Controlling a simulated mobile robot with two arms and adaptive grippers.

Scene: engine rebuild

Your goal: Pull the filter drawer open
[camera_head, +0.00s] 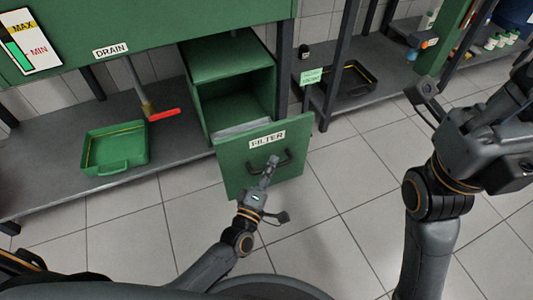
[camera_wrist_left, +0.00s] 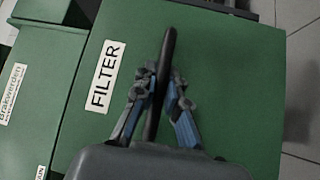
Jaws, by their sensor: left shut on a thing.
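The filter drawer (camera_head: 230,172) has a green front with a white FILTER label and stands pulled out from the green cabinet (camera_head: 232,60). A light grey item shows inside it behind the front. The drawer's black bar handle (camera_head: 284,162) sits below the label. My left gripper (camera_head: 269,170) is at the handle. In the left wrist view, the gripper (camera_wrist_left: 160,90) has its fingers on both sides of the black handle (camera_wrist_left: 168,48), shut on it. The FILTER label (camera_wrist_left: 103,76) shows beside it. My right arm is at the right; its fingertips are not clearly seen.
A green drain tray (camera_head: 115,148) stands on the grey lower shelf (camera_head: 50,175) at left, near a red-handled valve (camera_head: 162,115). A black tray (camera_head: 345,85) lies on the shelf at right. The tiled floor (camera_head: 335,225) in front is clear.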

